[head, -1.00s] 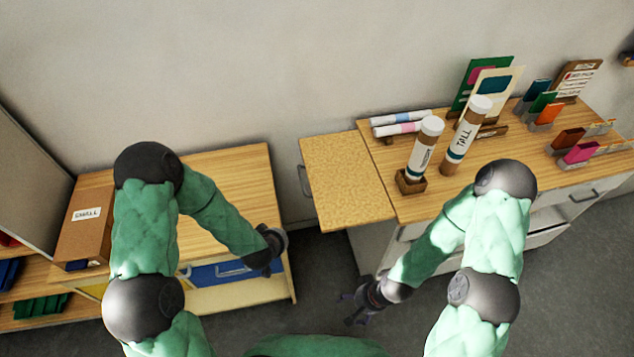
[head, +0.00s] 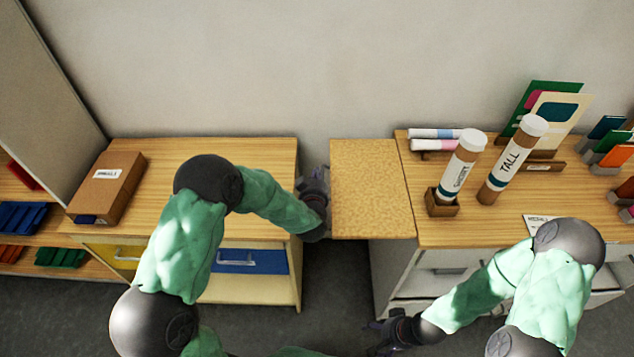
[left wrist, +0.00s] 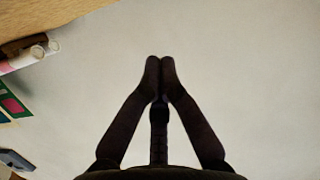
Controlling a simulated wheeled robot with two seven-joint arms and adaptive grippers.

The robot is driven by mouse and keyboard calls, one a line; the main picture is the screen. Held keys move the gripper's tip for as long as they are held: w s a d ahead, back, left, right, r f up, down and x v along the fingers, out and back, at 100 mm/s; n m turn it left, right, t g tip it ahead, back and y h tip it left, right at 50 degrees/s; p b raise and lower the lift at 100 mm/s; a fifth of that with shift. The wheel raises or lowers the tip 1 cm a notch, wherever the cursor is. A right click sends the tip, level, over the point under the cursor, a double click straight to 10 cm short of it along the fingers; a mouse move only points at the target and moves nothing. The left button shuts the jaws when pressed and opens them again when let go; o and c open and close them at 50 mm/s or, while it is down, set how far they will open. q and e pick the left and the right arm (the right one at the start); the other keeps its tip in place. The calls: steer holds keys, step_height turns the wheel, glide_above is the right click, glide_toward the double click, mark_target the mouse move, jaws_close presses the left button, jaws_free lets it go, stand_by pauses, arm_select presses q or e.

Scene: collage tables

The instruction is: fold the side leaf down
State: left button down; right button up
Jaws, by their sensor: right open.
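The side leaf (head: 372,190) is a speckled tan panel. It stands out level from the left edge of the right-hand table (head: 470,232). My left gripper (head: 318,200) is close against the leaf's left edge; I cannot tell whether they touch. The leaf's handle is hidden now. In the left wrist view my left gripper (left wrist: 160,62) has its fingertips together, with nothing visible between them.
A second table (head: 150,220) with a brown box (head: 108,188) stands on the left, with a gap between the tables. Two labelled tubes (head: 515,160) (head: 458,168), rolled papers (head: 435,135) and card stands are on the right-hand table. A wall is behind.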

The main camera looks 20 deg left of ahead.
arm_select(q)
steer(key=w+f+b, duration=0.1)
steer(key=w+f, duration=0.3)
steer(key=f, duration=0.1)
steer(key=shift+w+a, duration=0.15)
steer(key=shift+w, duration=0.2)
steer(key=shift+f, duration=0.15)
